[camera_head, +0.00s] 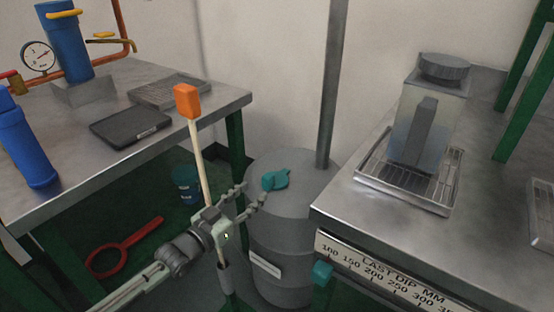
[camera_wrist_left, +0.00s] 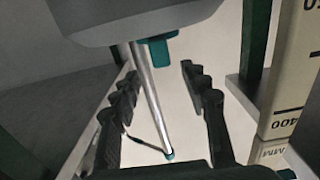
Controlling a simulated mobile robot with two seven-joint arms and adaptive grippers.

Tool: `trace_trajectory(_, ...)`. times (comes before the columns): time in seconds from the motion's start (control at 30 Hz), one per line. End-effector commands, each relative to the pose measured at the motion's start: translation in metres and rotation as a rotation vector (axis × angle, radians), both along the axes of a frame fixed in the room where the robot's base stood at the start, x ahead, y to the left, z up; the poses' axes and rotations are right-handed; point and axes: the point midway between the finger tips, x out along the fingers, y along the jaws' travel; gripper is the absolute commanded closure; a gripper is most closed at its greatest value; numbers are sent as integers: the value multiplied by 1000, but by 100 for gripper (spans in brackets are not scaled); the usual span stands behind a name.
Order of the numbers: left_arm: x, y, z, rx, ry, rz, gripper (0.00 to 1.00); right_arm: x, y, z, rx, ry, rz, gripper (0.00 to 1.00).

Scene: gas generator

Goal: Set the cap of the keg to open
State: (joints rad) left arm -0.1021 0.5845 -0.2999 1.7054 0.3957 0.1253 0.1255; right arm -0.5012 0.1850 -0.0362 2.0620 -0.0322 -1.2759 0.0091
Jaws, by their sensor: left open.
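The keg (camera_head: 285,235) is a grey drum on the floor between the two benches, with a pale label on its side. Its teal cap (camera_head: 275,180) sits on top, with a handle-like tab pointing up and right. My left gripper (camera_head: 252,192) is open, its fingers just left of the cap and in front of the keg; I cannot tell whether they touch it. In the left wrist view the open fingers (camera_wrist_left: 160,85) flank a metal rod, with a teal piece (camera_wrist_left: 160,48) beyond them, possibly the cap. My right gripper is not in view.
A wooden stick with an orange head (camera_head: 187,101) stands by my left wrist. The right bench (camera_head: 480,215) has a ruled front strip and a clear container on a rack. The left bench (camera_head: 75,165) holds a blue cylinder and trays.

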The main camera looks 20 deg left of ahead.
Motion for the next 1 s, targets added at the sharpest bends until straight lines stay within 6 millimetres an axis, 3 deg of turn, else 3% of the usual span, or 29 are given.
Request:
trace_trajectory(0.17, 13, -3, 7, -11, -25, -5, 55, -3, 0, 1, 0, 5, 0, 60)
trace_trajectory(0.37, 43, -15, 7, -9, -23, -5, 55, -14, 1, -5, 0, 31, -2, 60)
trace_trajectory(0.6, 70, -24, 7, -9, -22, -5, 55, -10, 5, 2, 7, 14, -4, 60)
trace_trajectory(0.93, 75, -26, 6, -8, -20, -5, 55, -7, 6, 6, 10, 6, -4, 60)
trace_trajectory(1.0, 75, -26, 6, -8, -20, -5, 61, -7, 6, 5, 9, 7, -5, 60)
